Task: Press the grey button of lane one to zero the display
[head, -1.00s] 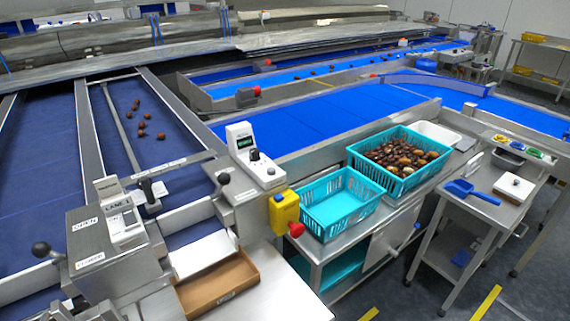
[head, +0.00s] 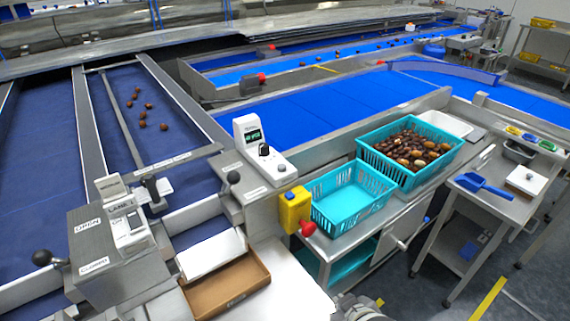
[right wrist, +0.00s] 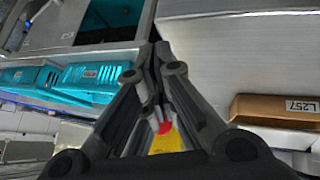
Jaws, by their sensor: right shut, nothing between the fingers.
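The lane one unit (head: 118,245) is a grey metal box at the left of the head view, with a "LANE 1" label and "OPEN" and "CLOSED" plates. A small white module (head: 131,228) with a dark window sits on its upper right side. I cannot make out the grey button clearly at this size. My right gripper (right wrist: 156,52) is shut and empty in the right wrist view, over a pale surface and apart from the unit. Its fingers hide part of a yellow box with a red knob. My left gripper is not in view.
A brown open tray (head: 228,290) lies beside the unit. A white control box (head: 256,150) with a lit green display stands to the right. A yellow box (head: 294,207) with a red knob is near the teal crates (head: 345,212). The pale worktop (head: 285,290) is clear.

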